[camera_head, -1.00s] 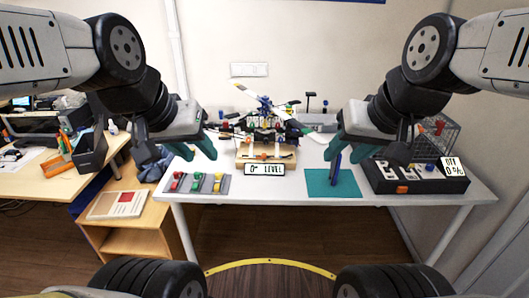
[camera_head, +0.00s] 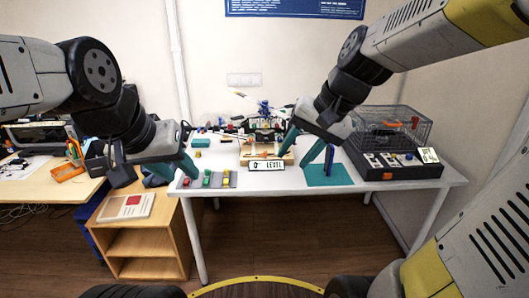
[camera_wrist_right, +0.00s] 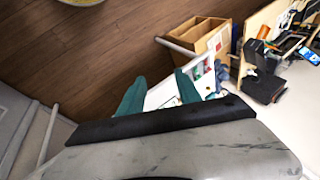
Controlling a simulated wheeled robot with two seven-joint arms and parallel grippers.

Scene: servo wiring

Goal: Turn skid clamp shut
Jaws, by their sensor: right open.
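The drone (camera_head: 262,122) with blue and dark parts sits on a wooden stand (camera_head: 253,151) at the back middle of the white table. A sign (camera_head: 266,165) reading "0° LEVEL" is on the stand's front. The skid clamp is too small to make out there. My right gripper (camera_head: 291,158) is open and empty, with its teal fingers in front of the stand's right side in the head view. They also show in the right wrist view (camera_wrist_right: 159,78). My left gripper (camera_head: 192,174) is over the table's left end; its fingers overlap, so their gap is unclear.
A teal mat (camera_head: 342,178) with an upright blue tool (camera_head: 329,160) lies right of the stand. A black box (camera_head: 393,167) and a wire cage (camera_head: 385,124) stand further right. A grey tray (camera_head: 213,183) with coloured pieces lies front left. Side desk and shelf (camera_head: 145,240) are left.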

